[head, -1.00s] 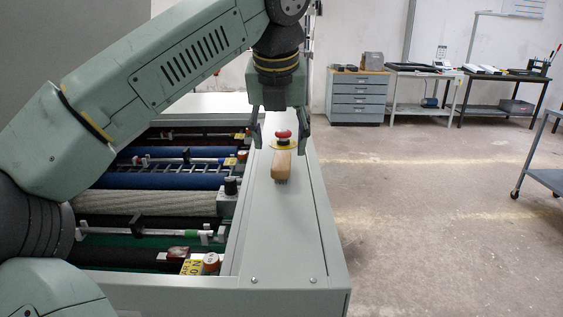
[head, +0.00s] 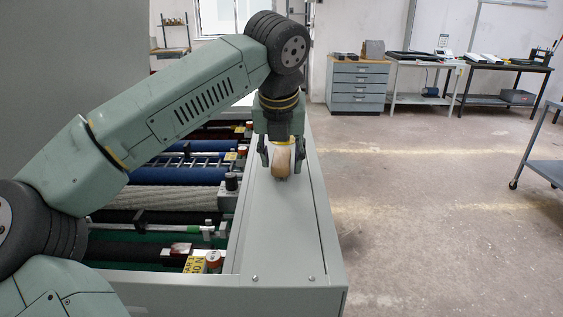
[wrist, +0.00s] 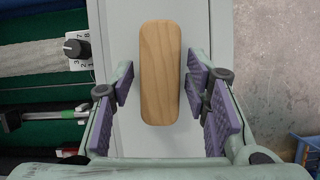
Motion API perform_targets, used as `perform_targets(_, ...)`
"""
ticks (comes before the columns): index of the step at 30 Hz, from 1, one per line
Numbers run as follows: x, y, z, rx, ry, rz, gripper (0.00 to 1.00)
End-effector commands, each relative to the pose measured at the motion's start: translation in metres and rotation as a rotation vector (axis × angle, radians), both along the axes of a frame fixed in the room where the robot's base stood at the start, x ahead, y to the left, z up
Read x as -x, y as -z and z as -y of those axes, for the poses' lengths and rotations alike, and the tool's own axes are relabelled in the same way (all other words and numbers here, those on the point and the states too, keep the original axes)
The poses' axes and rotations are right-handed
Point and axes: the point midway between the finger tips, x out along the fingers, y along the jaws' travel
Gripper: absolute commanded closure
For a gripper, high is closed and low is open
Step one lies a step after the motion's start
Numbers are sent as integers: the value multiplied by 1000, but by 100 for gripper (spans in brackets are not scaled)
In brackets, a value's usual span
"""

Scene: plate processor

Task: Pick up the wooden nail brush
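The wooden nail brush (head: 284,159) is a light brown, rounded oblong block on the pale grey flat top of the machine (head: 285,225). In the wrist view the brush (wrist: 160,62) lies lengthwise, with its wooden back facing up. My gripper (head: 281,155) is low over the brush, pointing down. In the wrist view the gripper (wrist: 157,82) is open. Its purple pads stand on either side of the brush's near part, with a narrow gap at each side. The underside of the brush is hidden.
Left of the brush is the open machine bay with rollers (head: 165,200) and a black knob (wrist: 76,48). The grey top in front is clear. Open floor (head: 420,220) lies to the right.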

Motion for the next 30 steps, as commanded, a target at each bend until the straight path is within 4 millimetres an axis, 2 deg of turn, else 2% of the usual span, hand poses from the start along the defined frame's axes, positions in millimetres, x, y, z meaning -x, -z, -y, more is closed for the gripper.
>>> perform_targets(2, 0, 0, 0, 0, 0, 0, 65)
perform_targets(17, 0, 0, 0, 0, 0, 0, 98)
perform_targets(25, 0, -2, 0, -1, 0, 1, 98)
perform_targets(30, 0, -15, 0, -1, -3, 3, 98)
